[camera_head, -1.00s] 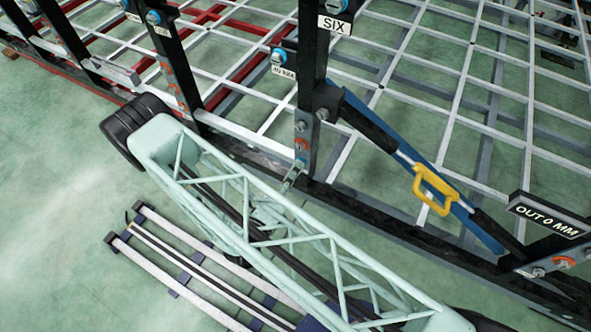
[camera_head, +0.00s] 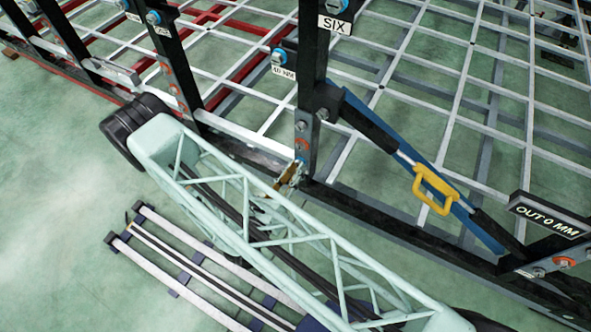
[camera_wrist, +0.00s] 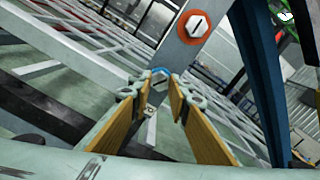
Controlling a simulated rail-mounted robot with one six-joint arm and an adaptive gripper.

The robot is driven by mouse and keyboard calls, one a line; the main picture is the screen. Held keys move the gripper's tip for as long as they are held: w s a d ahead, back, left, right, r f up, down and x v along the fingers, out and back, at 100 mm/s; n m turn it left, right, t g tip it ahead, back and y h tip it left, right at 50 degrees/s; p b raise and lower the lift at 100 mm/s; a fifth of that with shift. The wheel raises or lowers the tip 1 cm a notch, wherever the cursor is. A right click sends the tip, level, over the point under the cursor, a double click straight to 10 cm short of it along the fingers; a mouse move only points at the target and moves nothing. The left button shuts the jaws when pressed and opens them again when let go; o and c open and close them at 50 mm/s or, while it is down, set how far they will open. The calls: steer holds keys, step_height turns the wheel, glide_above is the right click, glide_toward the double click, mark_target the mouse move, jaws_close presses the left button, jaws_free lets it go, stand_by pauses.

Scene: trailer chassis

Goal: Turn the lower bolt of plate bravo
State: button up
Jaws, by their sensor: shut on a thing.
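The lower bolt (camera_wrist: 160,72) is a pale hex head with a blue ring, low on a grey plate (camera_wrist: 177,48) in the wrist view. A second bolt (camera_wrist: 195,26) with an orange ring sits above it. My gripper (camera_wrist: 157,86) has its two brown-padded fingers on either side of the lower bolt, shut on it. In the head view my gripper (camera_head: 291,173) is at the foot of the black post under the SIX sign (camera_head: 335,25), just below an orange-ringed bolt (camera_head: 302,146). The lower bolt is mostly hidden there. I see no readable bravo label.
A blue strut with a yellow handle (camera_head: 433,190) slopes from the post to the right. An OUT 0 MM sign (camera_head: 547,215) stands at the right. A rack of rails (camera_head: 185,262) lies on the floor. Open green floor is at the left.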

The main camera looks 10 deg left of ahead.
steer(key=m, duration=2.2)
steer(key=shift+m+p, duration=0.3)
steer(key=shift+p, duration=0.1)
stand_by(0.4)
steer(key=o, duration=0.9)
steer(key=shift+s, duration=0.25)
